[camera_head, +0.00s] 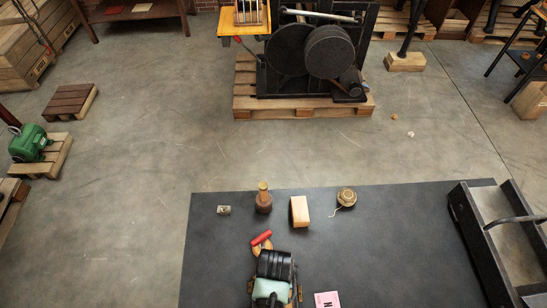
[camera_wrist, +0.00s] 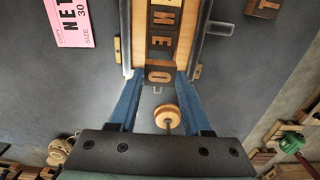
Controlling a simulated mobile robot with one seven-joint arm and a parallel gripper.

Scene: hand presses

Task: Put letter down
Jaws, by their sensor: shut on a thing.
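In the wrist view my gripper (camera_wrist: 159,80) has its two blue fingers shut on a small wooden letter block (camera_wrist: 160,76) with a dark face and a rounded, O-like mark. The block is at the near end of a narrow wooden channel (camera_wrist: 151,46). In the head view the gripper and the letters are hidden under my arm.
A dark table (camera_head: 390,235) carries a pink card (camera_head: 328,299), a tan block (camera_head: 299,210), a brown wooden-handled tool (camera_head: 263,201), a twine ball (camera_head: 346,196) and a small piece (camera_head: 224,210). A black frame (camera_head: 470,225) stands right. A wooden knob (camera_wrist: 168,115) shows between my fingers.

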